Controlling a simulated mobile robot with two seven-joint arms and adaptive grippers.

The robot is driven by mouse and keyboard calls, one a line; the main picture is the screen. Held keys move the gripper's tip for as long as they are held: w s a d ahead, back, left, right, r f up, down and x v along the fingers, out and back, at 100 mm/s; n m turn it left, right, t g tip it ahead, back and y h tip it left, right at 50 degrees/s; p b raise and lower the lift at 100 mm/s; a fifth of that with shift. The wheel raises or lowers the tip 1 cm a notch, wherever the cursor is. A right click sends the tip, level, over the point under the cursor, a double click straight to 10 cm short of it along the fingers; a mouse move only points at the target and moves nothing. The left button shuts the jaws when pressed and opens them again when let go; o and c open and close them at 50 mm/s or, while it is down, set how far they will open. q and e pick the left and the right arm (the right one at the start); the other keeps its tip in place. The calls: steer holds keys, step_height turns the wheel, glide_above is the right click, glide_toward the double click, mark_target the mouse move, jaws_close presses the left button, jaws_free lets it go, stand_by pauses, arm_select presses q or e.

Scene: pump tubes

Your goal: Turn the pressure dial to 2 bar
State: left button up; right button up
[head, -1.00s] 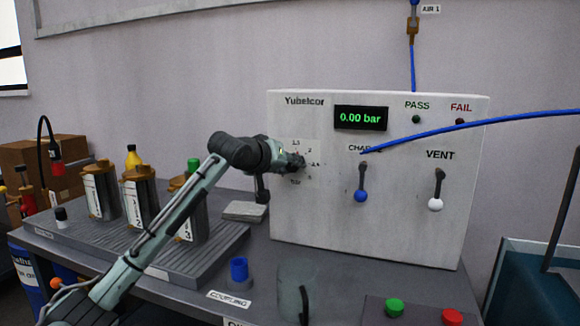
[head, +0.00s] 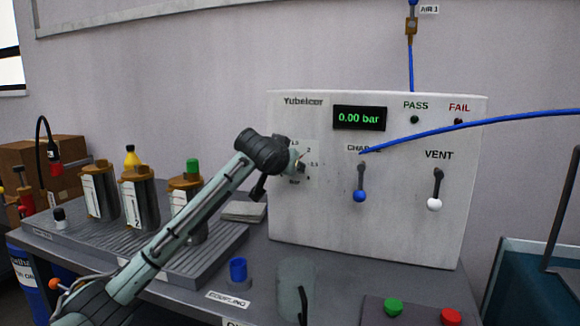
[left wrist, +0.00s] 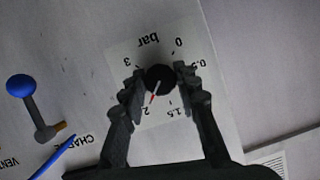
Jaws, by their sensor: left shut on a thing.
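The pressure dial is a black knob (left wrist: 159,80) on a white scale plate, upside down in the left wrist view. Its red-and-white pointer points close to the 2 mark, slightly on the 1.5 side. My left gripper (left wrist: 160,82) is shut on the knob, one finger on each side. The fingers hide part of the scale, including the 2.5 and 1 marks. In the head view my left gripper (head: 298,161) is at the panel's left part, and the arm covers the knob. The display (head: 360,118) reads 0.00 bar.
The blue-knobbed charge lever (head: 360,190) and white-knobbed vent lever (head: 436,190) are right of the dial. A blue hose (head: 480,121) crosses the panel front. Several canisters (head: 140,195) stand in the rack below my left arm.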

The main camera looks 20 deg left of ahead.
arm_select(q)
steer(key=shift+f, duration=0.1)
steer(key=o, duration=1.2)
steer(key=shift+c, duration=0.2)
steer(key=v, duration=1.2)
